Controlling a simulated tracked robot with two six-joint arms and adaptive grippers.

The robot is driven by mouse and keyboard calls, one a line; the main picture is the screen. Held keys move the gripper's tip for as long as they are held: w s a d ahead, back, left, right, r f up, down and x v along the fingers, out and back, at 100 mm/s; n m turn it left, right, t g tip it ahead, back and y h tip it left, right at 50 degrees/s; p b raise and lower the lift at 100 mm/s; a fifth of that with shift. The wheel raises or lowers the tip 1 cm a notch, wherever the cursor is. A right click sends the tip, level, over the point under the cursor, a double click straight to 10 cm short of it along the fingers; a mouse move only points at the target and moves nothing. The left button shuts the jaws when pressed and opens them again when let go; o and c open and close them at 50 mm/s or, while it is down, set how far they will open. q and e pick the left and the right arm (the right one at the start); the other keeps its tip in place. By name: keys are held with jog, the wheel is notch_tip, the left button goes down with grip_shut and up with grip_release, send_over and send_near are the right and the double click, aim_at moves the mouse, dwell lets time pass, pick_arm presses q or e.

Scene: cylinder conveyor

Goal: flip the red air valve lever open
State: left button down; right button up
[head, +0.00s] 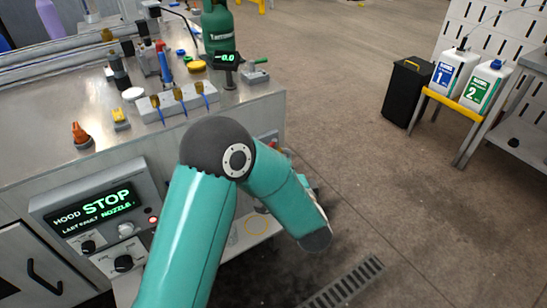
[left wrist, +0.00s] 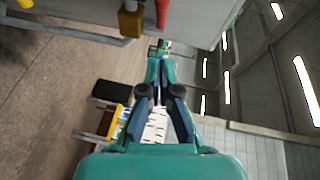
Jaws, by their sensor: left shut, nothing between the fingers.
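A red part (left wrist: 162,12), which looks like the air valve lever, hangs at the top edge of the left wrist view beside a yellow-orange block (left wrist: 130,20). It is cut off by the frame, so I cannot tell its full position. My left gripper (left wrist: 160,58) shows in the left wrist view, shut and empty, below the red part in the picture and apart from it. In the head view my left arm bends over the bench's right edge and hides its own gripper. A little red shows there behind the arm, too covered to identify. My right gripper is in neither view.
The steel bench (head: 35,115) carries an orange knob (head: 81,135), a green gas bottle (head: 217,30) and a small display (head: 226,58). A panel reading STOP (head: 100,205) is on its front. A black bin (head: 408,92) stands beyond open floor at right.

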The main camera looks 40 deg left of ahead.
pick_arm(q)
jog(key=w+a+f, duration=0.1)
jog(key=w+a, duration=0.1)
jog(key=a, duration=0.4)
jog(key=shift+w+a+f, duration=0.15)
jog(key=shift+a+f, duration=0.05)
jog(key=shift+a, duration=0.05)
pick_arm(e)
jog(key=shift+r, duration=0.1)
